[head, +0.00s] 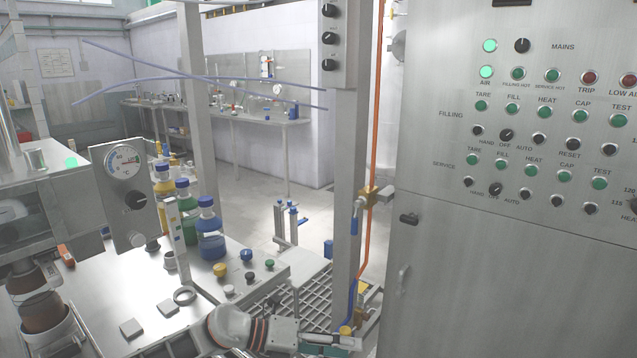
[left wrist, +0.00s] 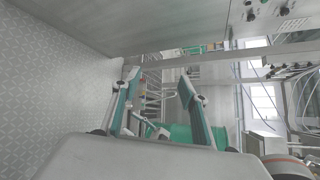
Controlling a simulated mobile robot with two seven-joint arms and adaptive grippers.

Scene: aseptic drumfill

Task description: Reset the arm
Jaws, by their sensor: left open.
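My left arm (head: 235,328) comes in along the bottom of the head view and reaches right. Its gripper (head: 350,343) is at the bottom centre-right, by the foot of the steel post. In the left wrist view the two teal-padded fingers of the gripper (left wrist: 158,85) stand wide apart with nothing between them. A blue-handled valve (head: 351,302) on the post is just above the gripper; I cannot tell whether they touch. My right gripper is not in view.
A steel control cabinet (head: 490,270) fills the right side. A metal grating (head: 312,300) lies left of the post. The bench (head: 110,295) holds blue-capped bottles (head: 210,235), a button box (head: 245,285) and a gauge panel (head: 122,190). Open floor (head: 262,205) lies behind.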

